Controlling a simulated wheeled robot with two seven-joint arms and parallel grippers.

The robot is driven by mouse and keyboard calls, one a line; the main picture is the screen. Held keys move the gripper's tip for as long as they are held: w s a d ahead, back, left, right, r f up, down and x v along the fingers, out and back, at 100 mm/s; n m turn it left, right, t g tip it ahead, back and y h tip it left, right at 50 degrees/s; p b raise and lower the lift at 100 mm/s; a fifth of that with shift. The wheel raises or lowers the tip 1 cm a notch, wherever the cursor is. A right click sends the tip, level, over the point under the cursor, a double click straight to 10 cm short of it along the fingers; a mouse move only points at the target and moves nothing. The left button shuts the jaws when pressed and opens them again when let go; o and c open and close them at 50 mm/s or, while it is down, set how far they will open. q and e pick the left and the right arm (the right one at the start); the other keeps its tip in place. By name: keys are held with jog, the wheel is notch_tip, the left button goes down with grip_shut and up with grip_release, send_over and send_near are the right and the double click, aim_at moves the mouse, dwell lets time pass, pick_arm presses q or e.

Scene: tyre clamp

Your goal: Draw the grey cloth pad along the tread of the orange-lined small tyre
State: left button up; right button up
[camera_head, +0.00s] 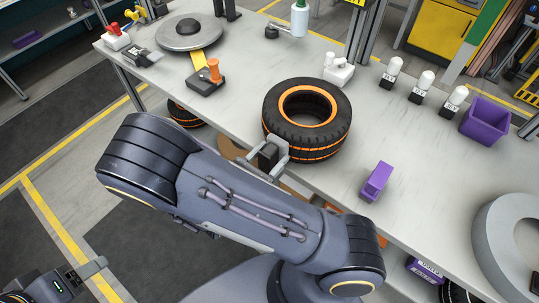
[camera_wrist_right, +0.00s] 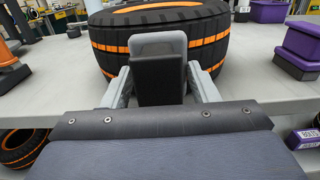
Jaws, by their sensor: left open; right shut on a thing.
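The orange-lined small tyre (camera_head: 318,141) lies flat on the workbench, its dark tread ringed with orange lines. It also fills the top middle of the right wrist view (camera_wrist_right: 208,52). My right gripper (camera_head: 270,153) is at the tyre's near left side, shut on the black block of the pad tool (camera_wrist_right: 158,82). The tool's grey pad (camera_wrist_right: 158,43) faces the tread and appears against or very close to it; contact itself is hidden. My left gripper (camera_head: 84,279) is open and empty at the bottom left, away from the bench.
The grey workbench (camera_head: 400,160) also carries a purple block (camera_head: 376,181) right of the tyre, a purple bin (camera_head: 485,121), several white-capped bottles and a white clamp-like item (camera_head: 338,70) behind the tyre. An orange-handled tool (camera_head: 212,73) stands left. A large grey ring (camera_head: 500,250) is at lower right.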

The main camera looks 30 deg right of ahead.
jog(key=shift+v, duration=3.45)
